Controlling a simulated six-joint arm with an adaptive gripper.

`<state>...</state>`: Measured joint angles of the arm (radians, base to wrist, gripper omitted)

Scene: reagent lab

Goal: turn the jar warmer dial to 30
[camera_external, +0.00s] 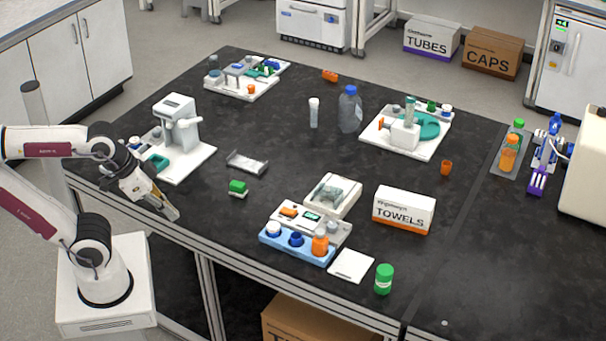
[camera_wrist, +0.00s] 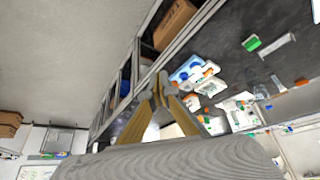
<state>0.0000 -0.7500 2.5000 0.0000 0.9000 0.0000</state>
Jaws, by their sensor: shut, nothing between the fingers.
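The unit that looks like the jar warmer (camera_external: 338,240) is a white device near the front middle of the bench, with a small green display (camera_external: 312,217). A blue block (camera_external: 283,254) along its front holds a white-topped, a blue and an orange jar. An orange part (camera_external: 289,211) sits left of the display; I cannot tell if it is the dial, and no dial reading is legible. My gripper (camera_external: 174,214) is at the bench's front left edge, well left of the device, shut and empty. In the wrist view its fingertips (camera_wrist: 160,90) meet, with the blue block (camera_wrist: 184,69) beyond.
A TOWELS box (camera_external: 404,211) stands behind right. A white stand (camera_external: 178,125) is behind my gripper.

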